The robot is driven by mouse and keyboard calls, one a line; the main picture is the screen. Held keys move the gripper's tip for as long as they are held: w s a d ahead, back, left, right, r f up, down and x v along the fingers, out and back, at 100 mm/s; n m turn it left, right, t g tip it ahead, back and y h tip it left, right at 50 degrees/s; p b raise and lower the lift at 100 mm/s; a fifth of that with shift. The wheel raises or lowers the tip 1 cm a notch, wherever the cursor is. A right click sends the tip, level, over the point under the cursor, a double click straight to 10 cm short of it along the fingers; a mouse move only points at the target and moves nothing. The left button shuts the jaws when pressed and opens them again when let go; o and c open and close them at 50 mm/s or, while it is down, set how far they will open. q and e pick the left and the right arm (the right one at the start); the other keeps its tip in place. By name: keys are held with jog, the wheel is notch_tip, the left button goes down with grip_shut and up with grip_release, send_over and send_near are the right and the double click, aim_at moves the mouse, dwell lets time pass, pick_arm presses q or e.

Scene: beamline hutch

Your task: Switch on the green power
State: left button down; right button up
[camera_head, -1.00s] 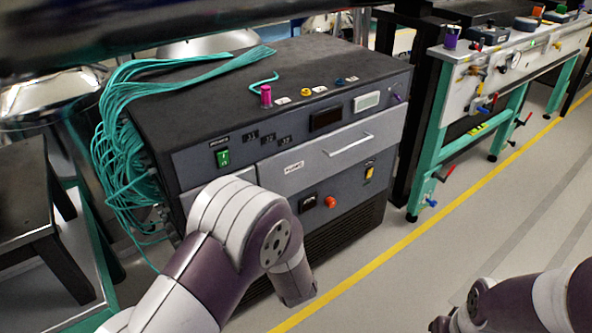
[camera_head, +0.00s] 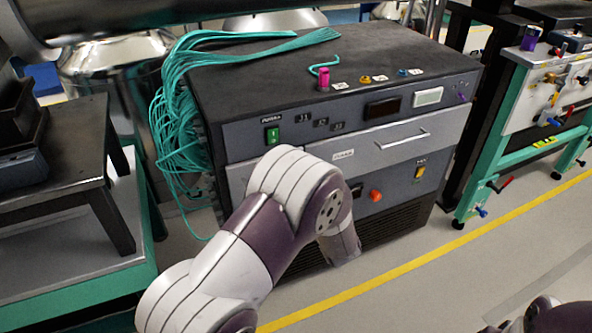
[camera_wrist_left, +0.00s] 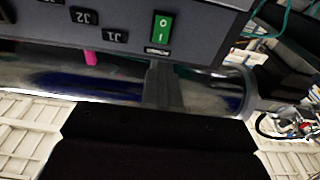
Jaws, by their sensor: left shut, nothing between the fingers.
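The green power switch (camera_head: 272,135) is a small green rocker in a black frame, under a label on the front of a dark grey cabinet (camera_head: 330,64). It also shows large and upside down in the left wrist view (camera_wrist_left: 162,27). Its marks are visible, but I cannot tell which side is pressed. My left gripper (camera_wrist_left: 160,66) is shut and empty. In the wrist view its dark fingertips appear just below the switch, by the label; I see no clear contact. In the head view my left arm hides the gripper.
A shiny pipe (camera_wrist_left: 60,80) crosses the wrist view. A teal-legged bench (camera_head: 490,165) stands right.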

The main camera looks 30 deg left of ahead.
aim_at(273, 132)
pick_arm(q)
jog(key=b+x, duration=0.1)
jog(key=x, duration=0.8)
jog(key=shift+w+a+b, duration=0.15)
jog(key=shift+b, duration=0.2)
jog(key=shift+w+a+r, duration=0.1)
jog(key=shift+w+a, duration=0.1)
jog(key=shift+w+a+r+p, duration=0.1)
jog(key=shift+a+r+p, duration=0.05)
jog(key=shift+r+p, duration=0.15)
jog(key=shift+f, duration=0.1)
